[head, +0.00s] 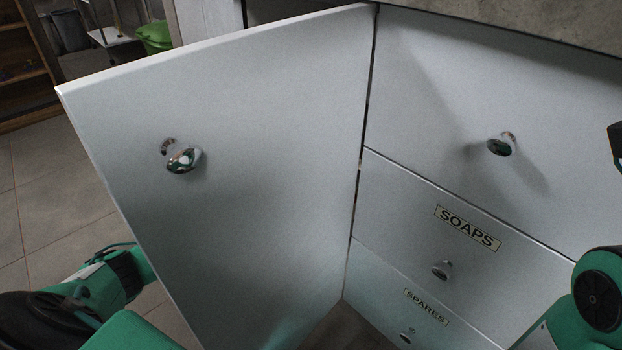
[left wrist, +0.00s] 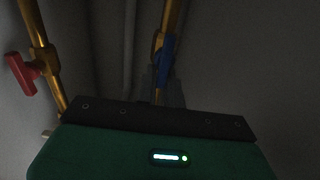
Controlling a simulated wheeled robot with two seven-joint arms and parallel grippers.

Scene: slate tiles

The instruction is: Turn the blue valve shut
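The blue valve handle (left wrist: 166,62) shows in the dim left wrist view, lying roughly along its brass pipe (left wrist: 172,18). My left gripper (left wrist: 161,88) reaches up toward it; its dark fingers are around or just in front of the handle's lower end. It is too dark to tell whether they touch or grip it. In the head view the left gripper is hidden behind the open white door (head: 260,130). Only a dark piece at the right edge of the head view may belong to my right gripper; its fingers are not visible.
A red valve handle (left wrist: 22,74) sits on another brass pipe (left wrist: 33,22) at the left, close to my left gripper. Drawers labelled SOAPS (head: 467,228) and SPARES (head: 425,307) are shut. A green bin (head: 154,37) stands far behind the door.

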